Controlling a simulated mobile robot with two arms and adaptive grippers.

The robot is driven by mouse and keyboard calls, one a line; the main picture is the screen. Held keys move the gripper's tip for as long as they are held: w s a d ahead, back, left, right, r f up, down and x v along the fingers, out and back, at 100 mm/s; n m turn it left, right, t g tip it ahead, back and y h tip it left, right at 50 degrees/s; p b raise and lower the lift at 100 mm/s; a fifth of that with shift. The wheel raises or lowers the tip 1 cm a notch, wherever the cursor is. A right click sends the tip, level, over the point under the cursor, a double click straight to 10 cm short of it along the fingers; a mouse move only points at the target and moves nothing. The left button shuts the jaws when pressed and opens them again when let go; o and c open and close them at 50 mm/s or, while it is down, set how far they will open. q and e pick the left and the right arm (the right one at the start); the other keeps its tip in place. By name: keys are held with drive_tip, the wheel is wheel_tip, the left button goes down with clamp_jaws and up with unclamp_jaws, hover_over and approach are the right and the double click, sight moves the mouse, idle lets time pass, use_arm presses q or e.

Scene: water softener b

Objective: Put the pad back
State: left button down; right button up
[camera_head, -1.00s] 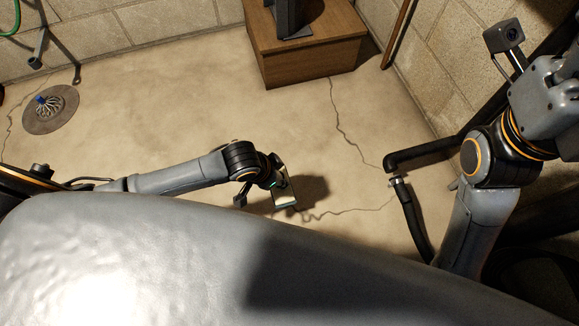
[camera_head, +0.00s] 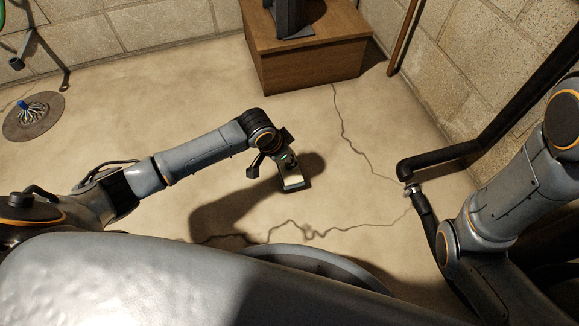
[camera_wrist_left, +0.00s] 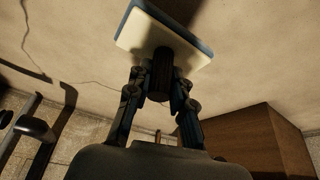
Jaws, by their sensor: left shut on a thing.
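The pad (camera_head: 293,182) is a small flat block with a pale cream face. It hangs from my left gripper (camera_head: 285,162) above the concrete floor. In the left wrist view the pad (camera_wrist_left: 150,36) shows its cream face, a blue-grey edge and a dark ribbed round handle (camera_wrist_left: 160,75). The two fingers of my left gripper (camera_wrist_left: 160,88) are shut on this handle from both sides. My right arm stands at the right of the head view, with its gripper outside the picture.
A wooden box (camera_head: 310,65) with a dark stand (camera_head: 290,18) is at the back. A black pipe (camera_head: 450,155) and a hose end (camera_head: 420,200) lie at the right. A round disc with a wire piece (camera_head: 33,116) is at the far left. The cracked floor between is clear.

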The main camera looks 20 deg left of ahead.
use_arm(q)
drive_tip(key=shift+w+f+b, duration=0.2)
drive_tip(key=shift+f+b, duration=0.1)
drive_tip(key=f+b, duration=0.2)
drive_tip(key=f, duration=0.1)
drive_tip(key=shift+w+f+b, duration=0.2)
drive_tip(key=shift+b, duration=0.15)
drive_tip(key=shift+r, duration=0.1)
drive_tip(key=c, duration=1.2)
unclamp_jaws()
drive_tip(key=shift+o, duration=0.2)
